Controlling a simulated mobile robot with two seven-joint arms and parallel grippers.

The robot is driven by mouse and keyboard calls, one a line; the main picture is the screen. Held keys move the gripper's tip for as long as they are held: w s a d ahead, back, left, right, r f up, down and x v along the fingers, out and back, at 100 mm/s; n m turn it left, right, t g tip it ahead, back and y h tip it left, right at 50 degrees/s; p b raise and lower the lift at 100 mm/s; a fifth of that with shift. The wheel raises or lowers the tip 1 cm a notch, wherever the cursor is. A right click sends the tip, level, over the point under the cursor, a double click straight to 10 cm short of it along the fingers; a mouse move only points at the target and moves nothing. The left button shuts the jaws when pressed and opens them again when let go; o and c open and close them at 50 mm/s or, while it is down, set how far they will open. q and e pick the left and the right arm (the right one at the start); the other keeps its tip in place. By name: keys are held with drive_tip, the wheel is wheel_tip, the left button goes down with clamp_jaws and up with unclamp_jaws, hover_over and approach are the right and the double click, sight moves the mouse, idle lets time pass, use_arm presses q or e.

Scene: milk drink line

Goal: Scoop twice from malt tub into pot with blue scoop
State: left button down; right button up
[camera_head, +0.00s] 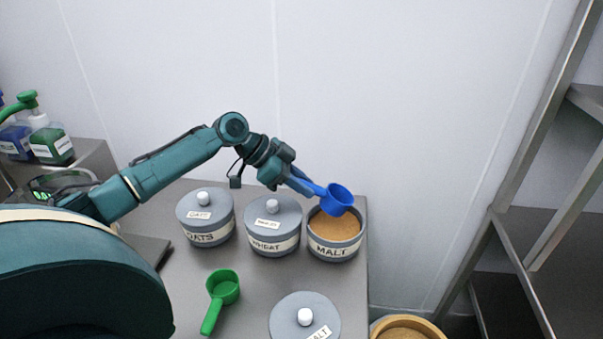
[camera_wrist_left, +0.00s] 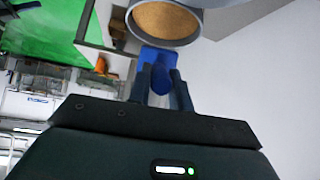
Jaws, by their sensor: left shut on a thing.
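My left gripper (camera_head: 299,184) is shut on the handle of the blue scoop (camera_head: 338,198). The scoop's cup is over the back of the open malt tub (camera_head: 333,252), which is grey with a cream MALT label and holds brown powder. I see only blue in the cup and cannot tell whether it holds powder. In the left wrist view the scoop (camera_wrist_left: 157,57) extends from between the fingers (camera_wrist_left: 160,82) toward the tub (camera_wrist_left: 132,28). The grey malt lid (camera_head: 290,311) lies in front of the tubs. I cannot identify a pot. My right gripper is not in view.
Lidded oats (camera_head: 207,238) and wheat (camera_head: 272,243) tubs stand left of the malt tub. A green scoop (camera_head: 222,290) lies in front. A tan-rimmed round container (camera_head: 408,324) is cut off at the bottom. A metal rack (camera_head: 506,232) stands right; pump bottles (camera_head: 50,142) stand left.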

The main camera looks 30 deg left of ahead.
use_arm(q)
drive_tip(key=f+b, duration=0.1)
drive_tip(key=f, duration=0.1)
drive_tip(key=d+f+g+y+b, duration=0.1)
drive_tip(key=f, duration=0.1)
drive_tip(key=w+f+y+b, duration=0.1)
drive_tip(key=f, duration=0.2)
drive_tip(key=shift+d+f+g, duration=0.1)
drive_tip(key=shift+d+g, duration=0.05)
drive_tip(key=shift+g, duration=0.15)
drive_tip(key=shift+w+d+p, duration=0.3)
drive_tip(key=shift+d, duration=0.15)
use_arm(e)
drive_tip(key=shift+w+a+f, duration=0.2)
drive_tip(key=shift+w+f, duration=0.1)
